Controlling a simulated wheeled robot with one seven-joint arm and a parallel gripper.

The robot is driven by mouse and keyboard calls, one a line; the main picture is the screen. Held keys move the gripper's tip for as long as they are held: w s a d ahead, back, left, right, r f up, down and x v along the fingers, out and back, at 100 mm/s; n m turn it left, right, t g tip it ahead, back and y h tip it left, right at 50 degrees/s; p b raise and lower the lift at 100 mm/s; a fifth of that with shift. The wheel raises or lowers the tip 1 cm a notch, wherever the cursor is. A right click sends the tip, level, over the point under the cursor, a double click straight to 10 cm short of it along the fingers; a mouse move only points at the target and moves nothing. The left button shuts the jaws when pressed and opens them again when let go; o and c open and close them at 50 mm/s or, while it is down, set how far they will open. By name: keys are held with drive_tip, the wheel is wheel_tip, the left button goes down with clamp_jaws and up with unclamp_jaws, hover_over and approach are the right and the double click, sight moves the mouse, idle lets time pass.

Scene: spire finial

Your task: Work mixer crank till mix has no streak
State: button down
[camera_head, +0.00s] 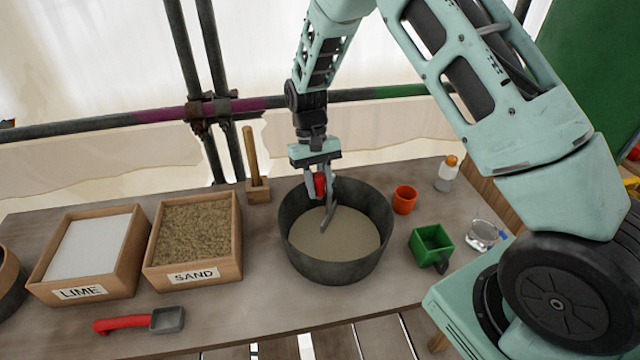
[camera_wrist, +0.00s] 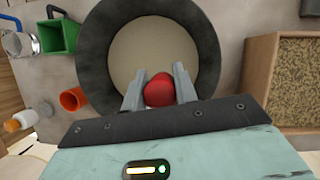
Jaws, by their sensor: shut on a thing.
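The mixer is a dark grey round tub (camera_head: 335,268) in the middle of the table. The mix (camera_head: 340,243) inside looks an even beige-grey, with no streak that I can make out in the head view; it also looks even in the wrist view (camera_wrist: 130,60). A grey bent crank (camera_head: 330,217) stands in the tub and reaches down to the mix. Its red knob (camera_wrist: 158,90) sits between my fingers. My gripper (camera_head: 319,185) is shut on this knob, over the back part of the tub. The crank's lower part is hidden in the wrist view.
Left of the tub stand a SAND box (camera_head: 195,245), a LIME box (camera_head: 88,255) and a wooden handle in a block (camera_head: 257,185). A red-handled scoop (camera_head: 140,322) lies in front. Right are an orange cup (camera_head: 404,199), green container (camera_head: 431,246), glass jar (camera_head: 481,236) and bottle (camera_head: 447,174).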

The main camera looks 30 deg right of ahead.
drive_tip(key=c, duration=1.1)
unclamp_jaws()
drive_tip(key=shift+r, duration=0.1)
drive_tip(key=b+v, duration=0.3)
drive_tip(key=v, duration=1.4)
drive_tip(key=shift+r, duration=0.2)
drive_tip(key=shift+d, duration=0.1)
